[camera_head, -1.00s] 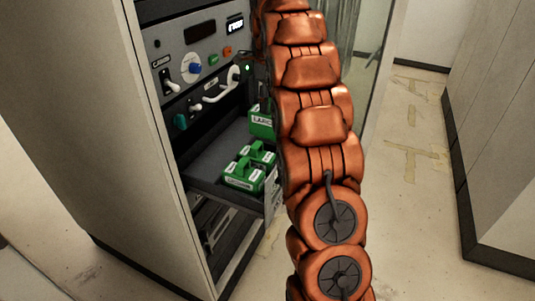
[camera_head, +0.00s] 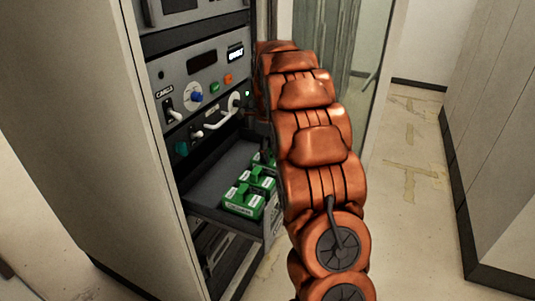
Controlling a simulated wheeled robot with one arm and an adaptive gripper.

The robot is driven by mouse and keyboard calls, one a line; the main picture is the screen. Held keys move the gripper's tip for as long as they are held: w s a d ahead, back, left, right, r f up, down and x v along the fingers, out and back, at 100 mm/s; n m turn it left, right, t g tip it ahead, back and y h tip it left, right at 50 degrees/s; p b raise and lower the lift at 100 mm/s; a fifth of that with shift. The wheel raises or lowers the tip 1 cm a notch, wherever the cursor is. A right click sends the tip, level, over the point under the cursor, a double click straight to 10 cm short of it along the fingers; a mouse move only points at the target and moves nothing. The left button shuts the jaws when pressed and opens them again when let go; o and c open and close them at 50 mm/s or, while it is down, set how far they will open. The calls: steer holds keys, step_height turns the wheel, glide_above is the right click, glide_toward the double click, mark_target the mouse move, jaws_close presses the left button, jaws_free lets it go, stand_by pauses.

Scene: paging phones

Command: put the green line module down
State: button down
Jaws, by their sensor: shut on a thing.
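Two green line modules with white labels sit in the open drawer, one in front (camera_head: 243,201) and one behind it (camera_head: 259,181). A third green module (camera_head: 264,159) shows partly at the back right, beside my orange arm. My arm covers the rest of it. My gripper is hidden behind the arm, so its fingers do not show. I cannot see whether the third module rests on the drawer floor.
The grey drawer (camera_head: 212,180) is pulled out of the rack, with bare floor left of the modules. Above it are panels with knobs and a white curved handle (camera_head: 222,118). A cabinet side (camera_head: 95,130) stands left. Open floor lies to the right.

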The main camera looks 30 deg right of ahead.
steer(key=shift+f, duration=0.6)
steer(key=shift+f, duration=0.2)
steer(key=c, duration=0.6)
jaws_free()
steer(key=shift+r, duration=0.15)
steer(key=shift+r, duration=0.5)
step_height(320, 180, up, 11)
steer(key=b, duration=0.3)
